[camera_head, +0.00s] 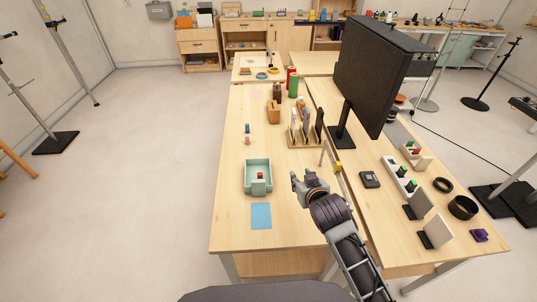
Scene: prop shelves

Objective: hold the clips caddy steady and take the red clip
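A mint-green open caddy (248,187) stands on the near wooden table, left of my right gripper. A small red piece (260,175), which looks like the red clip, sits inside it, behind a mint block at its front. It is too small to make out its shape. My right gripper (302,177) is to the right of the caddy, apart from it, and above the table. Its two fingers look spread with nothing between them. My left gripper is not in view.
A blue sheet (261,216) lies in front of the caddy. A wooden rack (305,142) with upright tools stands behind the gripper. A large black monitor (370,75) rises on the right. A white holder (399,177) with small coloured pieces stands right. The table left of the caddy is clear.

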